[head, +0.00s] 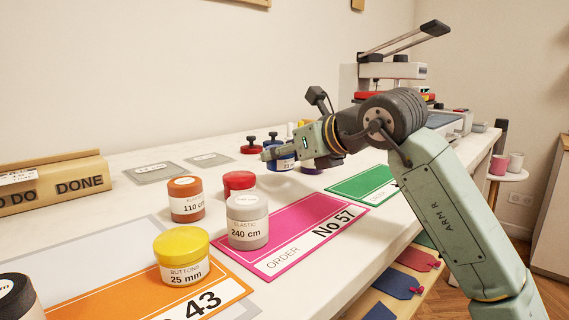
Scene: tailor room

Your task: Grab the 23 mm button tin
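A blue tin (281,161) with a white label stands on the white table in the middle of the head view, partly hidden by my gripper. Its label is small and seems to read 23 mm. My gripper (272,152) is level with the tin's upper part, with its fingers across the front of it. I cannot tell whether the fingers touch the tin or how far apart they are. A yellow-lidded button tin (182,257) in front is labelled 25 mm.
A grey elastic tin (247,222), a brown tin (186,200) and a red tin (239,183) stand left of my gripper. Red and dark-blue knobbed items (250,146) are behind. A pink order mat (290,255) has bare room. A press (392,72) stands behind my arm.

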